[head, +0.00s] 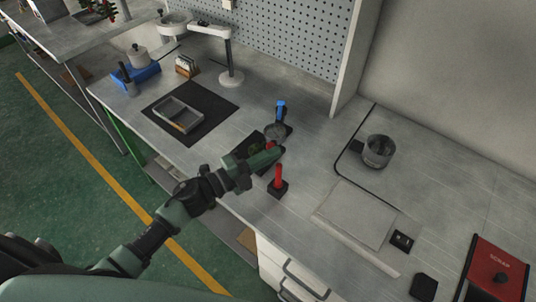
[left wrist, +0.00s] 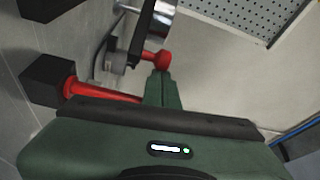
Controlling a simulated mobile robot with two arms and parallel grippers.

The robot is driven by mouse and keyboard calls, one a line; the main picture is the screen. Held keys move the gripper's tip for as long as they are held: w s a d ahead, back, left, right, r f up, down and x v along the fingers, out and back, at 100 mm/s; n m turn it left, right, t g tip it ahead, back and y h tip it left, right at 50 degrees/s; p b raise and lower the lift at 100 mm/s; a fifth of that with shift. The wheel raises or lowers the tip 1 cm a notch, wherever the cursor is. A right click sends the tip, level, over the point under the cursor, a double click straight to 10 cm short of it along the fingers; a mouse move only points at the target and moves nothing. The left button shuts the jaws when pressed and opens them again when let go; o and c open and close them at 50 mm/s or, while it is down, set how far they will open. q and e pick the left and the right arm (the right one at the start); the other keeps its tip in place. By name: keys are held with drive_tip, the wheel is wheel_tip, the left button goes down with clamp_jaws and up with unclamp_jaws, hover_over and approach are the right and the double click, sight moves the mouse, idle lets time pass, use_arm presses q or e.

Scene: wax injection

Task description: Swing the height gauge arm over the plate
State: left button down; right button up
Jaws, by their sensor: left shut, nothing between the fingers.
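My left gripper (head: 275,155) is shut and empty above the bench. In the left wrist view its closed fingertips (left wrist: 160,78) are right at a red knob (left wrist: 156,58); I cannot tell whether they touch. Beside the knob are a dark bar (left wrist: 143,35) and a silver round part (left wrist: 162,18), which may belong to the height gauge. In the head view a round grey part (head: 276,131) with a blue-topped post (head: 281,110) stands just beyond my gripper. A dark plate (head: 240,152) lies partly hidden under my gripper. My right gripper is not in view.
A red handle on a black block (head: 278,188) stands close to my gripper; it also shows in the left wrist view (left wrist: 95,89). A flat grey panel (head: 355,213) and a metal pot (head: 379,151) are to the right. A tray (head: 178,116) on a black mat lies left.

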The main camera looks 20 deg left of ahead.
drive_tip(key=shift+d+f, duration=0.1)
